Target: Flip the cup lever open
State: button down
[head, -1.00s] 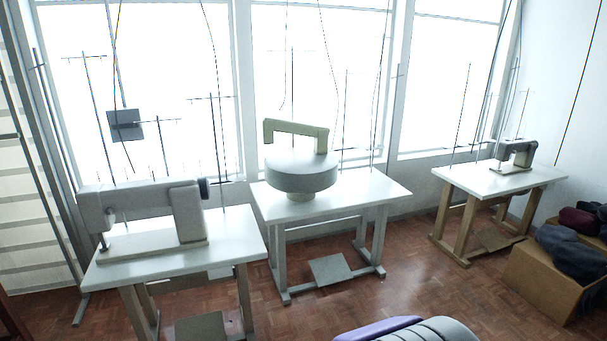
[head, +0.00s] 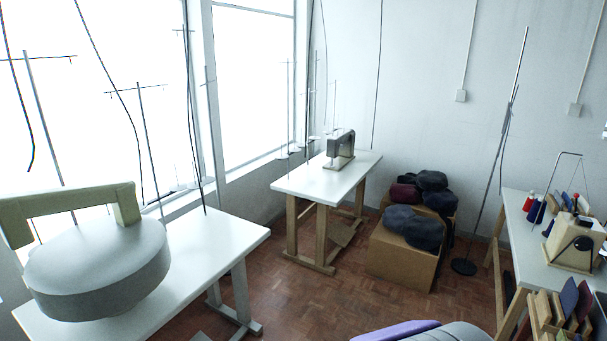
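No cup lever can be made out for sure. A cream machine with a dark round knob (head: 574,245) stands on a white table (head: 520,218) at the right edge. Whether it carries a lever, and how that lever is set, is too small to tell. A large round grey machine with a pale green arched handle (head: 98,262) stands on a white table (head: 230,238) at the left. My gripper is not in view.
A small sewing machine (head: 341,150) stands on a far white table (head: 300,181). Boxes (head: 396,262) of dark caps and a thin stand (head: 464,267) are by the back wall. Thread cones (head: 536,211) and a wooden rack (head: 541,309) are at right. Parquet floor (head: 300,295) is clear between the tables.

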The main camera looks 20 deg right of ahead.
aim_at(575, 214)
jog(key=i+l+z, duration=0.25)
jog(key=i+z, duration=0.95)
jog(key=i, duration=0.2)
jog(key=i+j+z, duration=0.4)
jog(key=i+l, duration=0.3)
jog(key=i+l+z, duration=0.1)
jog(key=i+l, duration=0.2)
jog(key=i, duration=0.25)
jog(key=i+l, duration=0.25)
jog(key=i, duration=0.15)
jog(key=i+l+z, duration=0.1)
jog(key=i+l, duration=0.15)
jog(key=i, duration=0.2)
